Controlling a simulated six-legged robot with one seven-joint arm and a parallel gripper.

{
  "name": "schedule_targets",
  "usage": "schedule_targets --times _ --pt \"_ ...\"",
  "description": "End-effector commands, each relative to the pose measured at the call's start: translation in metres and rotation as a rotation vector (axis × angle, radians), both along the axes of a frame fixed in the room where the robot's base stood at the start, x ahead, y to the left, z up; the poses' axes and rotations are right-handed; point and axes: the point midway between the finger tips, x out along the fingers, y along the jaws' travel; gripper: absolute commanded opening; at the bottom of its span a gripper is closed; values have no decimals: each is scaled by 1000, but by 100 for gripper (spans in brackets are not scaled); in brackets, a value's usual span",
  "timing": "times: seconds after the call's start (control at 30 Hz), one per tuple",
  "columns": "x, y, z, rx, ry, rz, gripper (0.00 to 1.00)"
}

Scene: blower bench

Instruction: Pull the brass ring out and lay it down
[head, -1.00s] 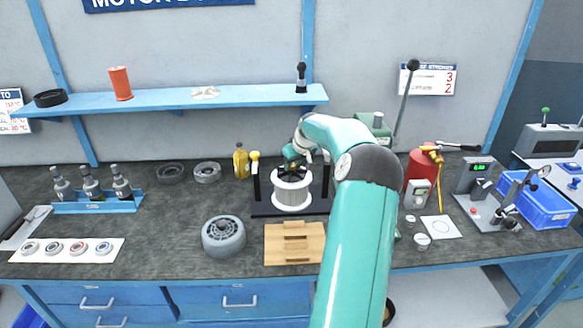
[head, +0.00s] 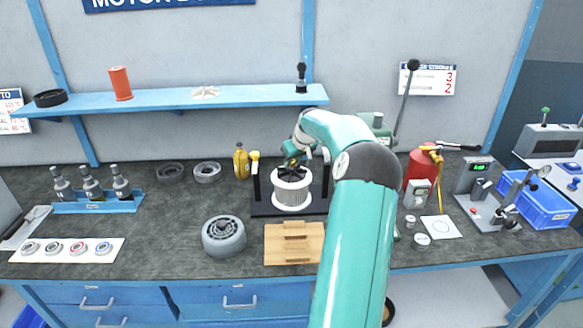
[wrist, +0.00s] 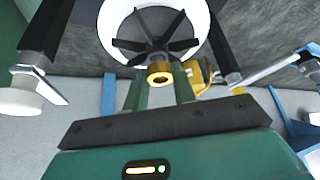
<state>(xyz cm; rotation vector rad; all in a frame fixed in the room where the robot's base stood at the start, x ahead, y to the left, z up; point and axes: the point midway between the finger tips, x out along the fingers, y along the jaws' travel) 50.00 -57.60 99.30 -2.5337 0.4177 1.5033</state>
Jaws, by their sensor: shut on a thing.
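In the head view, my gripper (head: 292,158) is over the white cylinder (head: 291,196), which stands upright in a black stand (head: 262,208). In the wrist view, black radial fins (wrist: 158,42) lie across the mouth of the white cylinder (wrist: 112,14), right behind the ring. I cannot tell whether the ring touches the fins or is clear of them. The ring is too small to make out in the head view.
Dark posts (wrist: 226,48) of the stand flank the cylinder. A wooden block (head: 294,244) lies in front of it, and a grey wheel (head: 223,236) front left. A yellow bottle (head: 241,161) stands behind left.

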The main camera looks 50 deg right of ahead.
Motion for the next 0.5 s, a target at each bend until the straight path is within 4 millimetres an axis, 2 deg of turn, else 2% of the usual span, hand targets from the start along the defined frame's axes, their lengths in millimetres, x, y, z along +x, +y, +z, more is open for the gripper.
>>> schedule_targets --times 0.5 --pt "0 0 24 -1 -1 1 0"
